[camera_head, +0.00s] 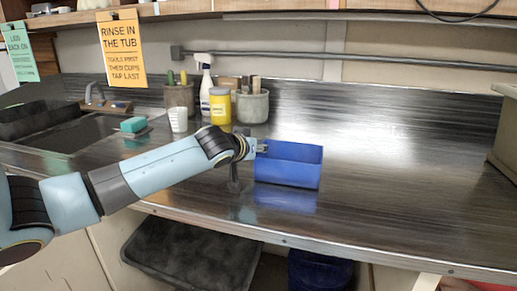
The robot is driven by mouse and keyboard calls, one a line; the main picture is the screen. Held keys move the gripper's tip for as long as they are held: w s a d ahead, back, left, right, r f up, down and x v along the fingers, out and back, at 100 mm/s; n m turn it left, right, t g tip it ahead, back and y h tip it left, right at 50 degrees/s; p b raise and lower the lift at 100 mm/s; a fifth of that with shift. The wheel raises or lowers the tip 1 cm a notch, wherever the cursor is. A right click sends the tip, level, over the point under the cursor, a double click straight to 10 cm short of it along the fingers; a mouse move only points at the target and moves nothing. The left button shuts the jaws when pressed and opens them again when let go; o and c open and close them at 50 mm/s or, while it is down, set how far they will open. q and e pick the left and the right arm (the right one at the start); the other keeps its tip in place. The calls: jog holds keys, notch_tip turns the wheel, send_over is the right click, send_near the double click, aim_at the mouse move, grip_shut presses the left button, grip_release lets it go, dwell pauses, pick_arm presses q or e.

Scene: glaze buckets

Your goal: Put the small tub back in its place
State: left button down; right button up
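The small tub is an open blue rectangular box (288,172), upright on or just above the steel counter near its front edge, right of centre. Its blue reflection shows directly below, and I cannot tell whether a thin gap lies under it. My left gripper (262,147) reaches in from the left, and its fingers look shut on the tub's left rim. The fingers are small in this view and partly merge with the rim. My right gripper is out of view.
A sink (75,130) with a green sponge (134,124) lies left. A white cup (178,120), spray bottle (205,85), yellow container (220,105) and grey pot (252,106) stand behind my arm. The counter right of the tub is clear. A dark tray (190,255) and blue bucket (320,270) are below.

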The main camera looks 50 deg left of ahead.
pick_arm(q)
jog(key=c, duration=1.5)
grip_release()
jog(key=shift+f, duration=0.1)
jog(key=shift+o, duration=0.3)
jog(key=p+v, duration=0.1)
jog(key=v, duration=1.1)
jog(key=shift+p, duration=0.4)
jog(key=shift+s, duration=0.1)
